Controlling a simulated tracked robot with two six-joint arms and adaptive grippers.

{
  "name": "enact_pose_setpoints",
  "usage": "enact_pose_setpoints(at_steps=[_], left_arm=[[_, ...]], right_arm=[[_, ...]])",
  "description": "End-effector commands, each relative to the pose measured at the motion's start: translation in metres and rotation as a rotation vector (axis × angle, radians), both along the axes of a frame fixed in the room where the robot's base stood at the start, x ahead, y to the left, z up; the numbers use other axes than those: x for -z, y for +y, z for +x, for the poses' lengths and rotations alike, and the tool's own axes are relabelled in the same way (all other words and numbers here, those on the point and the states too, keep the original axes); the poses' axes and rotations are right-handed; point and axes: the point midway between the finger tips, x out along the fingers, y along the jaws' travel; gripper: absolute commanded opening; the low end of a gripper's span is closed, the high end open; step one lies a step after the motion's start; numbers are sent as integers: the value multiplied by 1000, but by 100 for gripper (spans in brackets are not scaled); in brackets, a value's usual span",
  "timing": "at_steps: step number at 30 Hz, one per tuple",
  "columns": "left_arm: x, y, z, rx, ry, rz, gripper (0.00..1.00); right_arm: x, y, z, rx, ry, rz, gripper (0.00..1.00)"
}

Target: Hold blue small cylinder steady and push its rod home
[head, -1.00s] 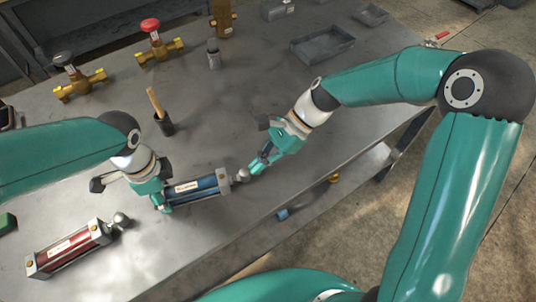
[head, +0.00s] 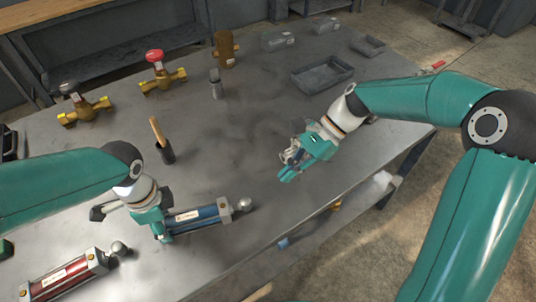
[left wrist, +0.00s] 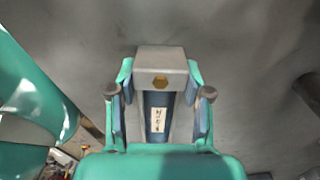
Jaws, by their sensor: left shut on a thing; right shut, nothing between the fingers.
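The blue small cylinder (head: 195,217) lies on the metal table, with grey end caps and a white label. Its rod end, a round grey knob (head: 244,204), sits close against the right end cap. My left gripper (head: 163,224) is shut on the cylinder near its left end; in the left wrist view the fingers clasp both sides of the blue body (left wrist: 157,118). My right gripper (head: 287,172) is shut and empty, up and to the right of the knob, apart from it.
A red cylinder (head: 67,276) lies at the front left. The table middle is clear.

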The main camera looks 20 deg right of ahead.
Motion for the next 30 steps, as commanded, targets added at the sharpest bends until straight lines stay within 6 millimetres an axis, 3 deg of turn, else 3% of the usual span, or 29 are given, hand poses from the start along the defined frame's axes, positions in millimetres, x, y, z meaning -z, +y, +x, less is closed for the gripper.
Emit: enact_pose_setpoints(at_steps=[3,9,23,24,28,30], left_arm=[[0,0,0,-1,0,0,0],[0,0,0,-1,0,0,0],[0,1,0,-1,-1,1,0],[0,1,0,-1,-1,1,56],[0,1,0,-1,0,1,78],[0,1,0,0,0,1,79]], right_arm=[[-16,-17,3,2,-2,-2,0],[-31,-30,5,1,0,-1,0],[-33,-33,5,1,1,-1,0],[-33,-33,5,1,1,-1,0],[-33,-33,5,0,0,-1,0],[-33,-33,5,1,1,-1,0]])
